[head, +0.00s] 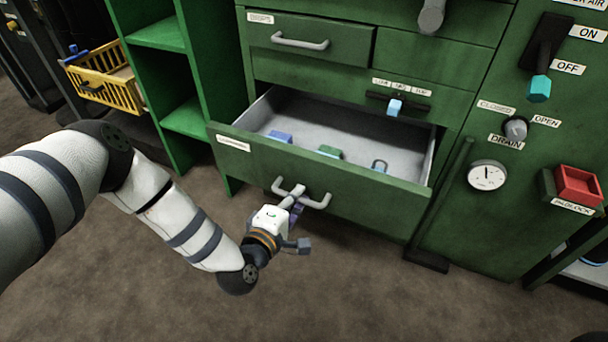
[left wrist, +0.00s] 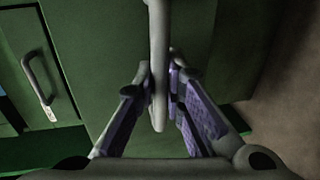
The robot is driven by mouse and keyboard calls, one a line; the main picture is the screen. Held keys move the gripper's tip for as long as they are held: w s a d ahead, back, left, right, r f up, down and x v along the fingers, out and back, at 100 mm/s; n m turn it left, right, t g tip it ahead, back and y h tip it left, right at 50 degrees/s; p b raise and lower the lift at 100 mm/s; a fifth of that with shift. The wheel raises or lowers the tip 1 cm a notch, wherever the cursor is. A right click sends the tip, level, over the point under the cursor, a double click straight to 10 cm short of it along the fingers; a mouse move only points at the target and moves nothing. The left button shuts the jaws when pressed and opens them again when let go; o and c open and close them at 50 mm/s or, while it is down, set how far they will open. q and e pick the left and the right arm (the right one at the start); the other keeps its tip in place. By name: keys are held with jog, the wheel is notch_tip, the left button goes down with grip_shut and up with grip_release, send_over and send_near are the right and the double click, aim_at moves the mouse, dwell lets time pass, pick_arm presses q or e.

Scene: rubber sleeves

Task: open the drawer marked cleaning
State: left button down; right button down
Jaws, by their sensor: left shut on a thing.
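The green drawer (head: 330,185) with a white label at its left end stands pulled well out of the cabinet; the label is too small to read surely. Its grey inside (head: 350,128) shows in the head view. The drawer's pale bar handle (head: 317,203) is on its front. My left gripper (head: 294,198) is at the handle, its fingers on either side of the bar. In the left wrist view the handle (left wrist: 158,60) runs between the purple-padded fingers (left wrist: 160,95), which are shut on it. My right gripper is not in view.
Several small items lie in the drawer, among them a blue block (head: 280,137) and a padlock (head: 379,166). A shut drawer (head: 310,40) is above. A gauge (head: 487,176) and a red box (head: 577,185) are at right. The floor (head: 330,290) in front is clear.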

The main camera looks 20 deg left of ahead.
pick_arm(q)
jog(key=f+p+v, duration=0.1)
jog(key=p+v, duration=0.1)
jog(key=v, duration=0.5)
jog(key=shift+s+f, duration=0.15)
jog(key=shift+s, duration=0.15)
jog(key=c, duration=1.7)
grip_release()
jog(key=shift+o, duration=0.2)
jog(key=v, duration=1.2)
